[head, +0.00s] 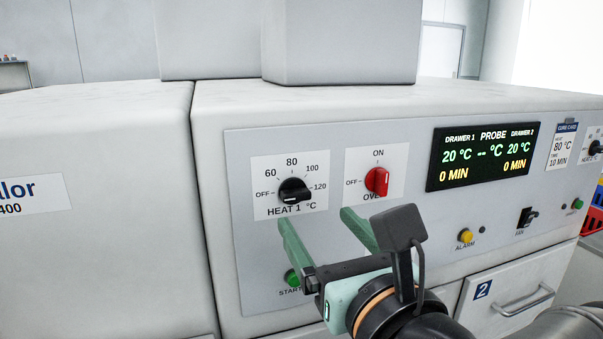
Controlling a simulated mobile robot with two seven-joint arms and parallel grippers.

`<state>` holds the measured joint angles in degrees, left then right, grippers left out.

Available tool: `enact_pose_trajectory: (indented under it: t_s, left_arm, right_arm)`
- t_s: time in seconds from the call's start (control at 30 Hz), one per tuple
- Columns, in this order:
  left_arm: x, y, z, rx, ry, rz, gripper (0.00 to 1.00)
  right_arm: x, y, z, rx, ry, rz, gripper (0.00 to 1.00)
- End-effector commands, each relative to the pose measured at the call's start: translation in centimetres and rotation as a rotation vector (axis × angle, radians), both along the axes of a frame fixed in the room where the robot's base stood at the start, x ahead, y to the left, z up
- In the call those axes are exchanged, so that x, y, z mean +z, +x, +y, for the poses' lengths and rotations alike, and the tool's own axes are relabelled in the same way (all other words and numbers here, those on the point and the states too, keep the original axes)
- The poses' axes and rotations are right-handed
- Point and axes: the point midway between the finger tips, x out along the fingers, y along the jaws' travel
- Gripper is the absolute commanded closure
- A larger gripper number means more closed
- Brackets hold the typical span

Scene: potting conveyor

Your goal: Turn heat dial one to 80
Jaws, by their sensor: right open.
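The heat 1 dial (294,190) is a black knob on a white scale plate (263,173) marked OFF, 60, 80, 100 and 120. A pale mark on the knob seems to point left toward OFF, but it is small. My right gripper (314,216) is open and empty. Its two green fingers point up at the panel just below the dial, one under the dial and one under the red oven knob (377,181). They look apart from both knobs. My left gripper is out of view.
The display (482,156) reads 20 °C and 0 MIN for both drawers. A cure card (562,146) shows 80 °C, 10 MIN. A green start button (293,278) is partly behind my gripper. A yellow alarm button (466,237), fan switch (526,217) and drawer 2 handle (525,301) lie right.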

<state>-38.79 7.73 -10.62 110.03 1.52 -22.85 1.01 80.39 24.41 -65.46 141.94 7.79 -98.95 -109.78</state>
Motion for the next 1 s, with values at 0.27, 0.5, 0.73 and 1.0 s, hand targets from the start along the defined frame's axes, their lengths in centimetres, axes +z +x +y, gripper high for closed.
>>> enact_pose_trajectory:
  t_s: [0.27, 0.5, 0.73, 1.0]
  left_arm:
    - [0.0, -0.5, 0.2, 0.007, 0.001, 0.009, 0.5]
    - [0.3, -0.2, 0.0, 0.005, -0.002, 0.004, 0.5]
    - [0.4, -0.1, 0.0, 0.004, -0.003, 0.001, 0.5]
    - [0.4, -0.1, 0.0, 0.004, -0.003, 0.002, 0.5]
  right_arm:
    - [-0.1, 5.2, 1.6, -0.003, 0.0, 0.002, 0.18]
    - [0.0, 7.0, 2.2, -0.001, 0.001, 0.001, 0.18]
    - [0.0, 7.1, 2.3, 0.0, 0.001, 0.0, 0.18]
    - [0.0, 7.1, 2.3, 0.0, 0.001, 0.0, 0.4]
